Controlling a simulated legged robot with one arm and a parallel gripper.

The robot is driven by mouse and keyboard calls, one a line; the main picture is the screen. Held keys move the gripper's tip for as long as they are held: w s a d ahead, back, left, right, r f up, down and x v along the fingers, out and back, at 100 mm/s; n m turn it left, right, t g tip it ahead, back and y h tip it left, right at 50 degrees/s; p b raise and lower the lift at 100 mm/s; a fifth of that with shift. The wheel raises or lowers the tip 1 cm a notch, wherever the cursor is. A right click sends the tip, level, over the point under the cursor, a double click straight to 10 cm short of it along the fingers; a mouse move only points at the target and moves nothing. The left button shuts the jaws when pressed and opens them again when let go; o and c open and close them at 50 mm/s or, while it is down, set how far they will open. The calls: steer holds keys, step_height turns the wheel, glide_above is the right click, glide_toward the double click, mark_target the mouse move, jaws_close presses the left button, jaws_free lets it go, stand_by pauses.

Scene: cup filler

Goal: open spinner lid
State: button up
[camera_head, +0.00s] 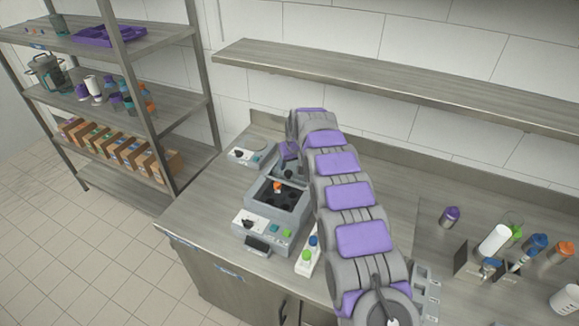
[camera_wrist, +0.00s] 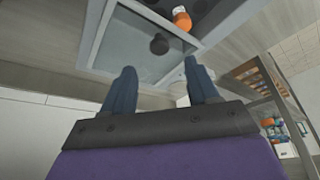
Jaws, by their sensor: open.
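The spinner (camera_head: 267,222) is a grey box on the counter, with a front panel of coloured buttons. Its square top shows a dark interior with an orange-capped item (camera_head: 277,187) inside. In the wrist view, a grey-framed, glass-like panel (camera_wrist: 125,50) of the spinner lies beyond the fingers, with a dark round piece (camera_wrist: 158,45) and the orange cap (camera_wrist: 181,18) near it. My gripper (camera_wrist: 161,88) is open and empty, at the spinner's back edge. My arm hides part of its right side.
A white holder with green and blue caps (camera_head: 308,262) stands just right of the spinner. Another small grey device (camera_head: 250,157) sits behind it. Bottles and cups crowd the counter's right. A wall shelf (camera_head: 400,88) runs above, and a storage rack (camera_head: 112,120) stands left.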

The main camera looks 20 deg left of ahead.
steer(key=v, duration=1)
steer(key=shift+p, duration=0.35)
steer(key=s+d+r+m+g+h+b, duration=0.1)
steer(key=s+d+r+m, duration=0.15)
steer(key=s+d, duration=0.75)
steer(key=s+d+r+m+g+h+b, duration=0.15)
steer(key=s+d+r, duration=0.4)
steer(key=d, duration=0.95)
steer(key=s+d+f+m+g, duration=0.1)
steer(key=s+d, duration=0.3)
steer(key=s, duration=0.7)
steer(key=s+d+f+m, duration=0.1)
steer(key=s+d+f, duration=0.2)
steer(key=s, duration=0.9)
steer(key=s+d+f+m+g, duration=0.1)
steer(key=s+d, duration=0.5)
steer(key=s, duration=0.6)
step_height(320, 180, down, 2)
steer(key=shift+d+f+m+g+b, duration=0.1)
steer(key=shift+d+m+g+b, duration=0.05)
steer(key=shift+m+g+b, duration=0.3)
